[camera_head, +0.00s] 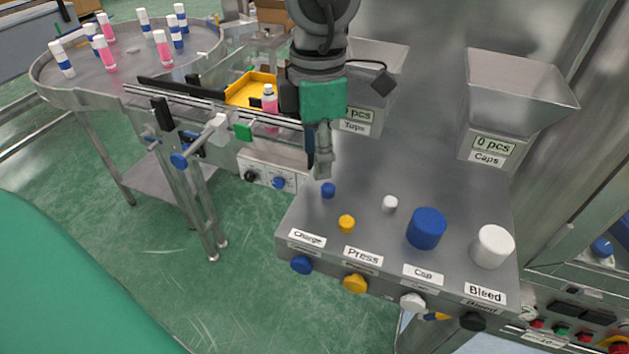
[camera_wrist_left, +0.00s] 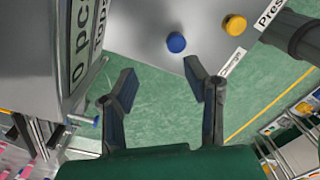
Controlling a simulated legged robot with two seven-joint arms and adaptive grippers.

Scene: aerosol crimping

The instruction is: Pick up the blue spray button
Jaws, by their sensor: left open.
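The small blue spray button (camera_head: 328,190) sits on the metal bench top behind the "Charge" label. My left gripper (camera_head: 319,168) comes down from above, just behind the button and above the bench, apart from it. In the left wrist view the blue button (camera_wrist_left: 176,43) lies beyond the fingertips of my open, empty gripper (camera_wrist_left: 162,76), roughly in line with the gap between them. My right gripper is in neither view.
A yellow button (camera_head: 347,223), a small white piece (camera_head: 390,203), a large blue cap (camera_head: 427,228) and a white cap (camera_head: 493,246) stand on the bench. Metal hoppers (camera_head: 520,90) stand behind. A conveyor with a pink bottle (camera_head: 269,100) lies left.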

